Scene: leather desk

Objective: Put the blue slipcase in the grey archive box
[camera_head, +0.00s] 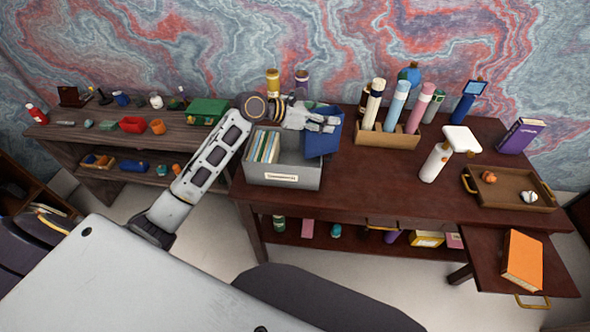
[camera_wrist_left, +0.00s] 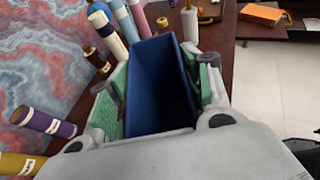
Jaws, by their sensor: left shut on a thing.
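The blue slipcase (camera_head: 322,138) is in my left gripper (camera_head: 318,123), at the right end of the grey archive box (camera_head: 283,176) in the head view. In the left wrist view the slipcase (camera_wrist_left: 157,85) sits between the two green-padded fingers, its open side facing the camera. My left gripper is shut on it. The archive box stands on the dark red desk, with several upright files (camera_head: 264,146) in its left part. I cannot tell whether the slipcase is inside the box's right part or just above it. My right gripper is not in view.
A wooden holder (camera_head: 388,138) with several tubes stands just right of the slipcase. A white lamp-like object (camera_head: 436,162) and a wooden tray (camera_head: 510,190) are farther right.

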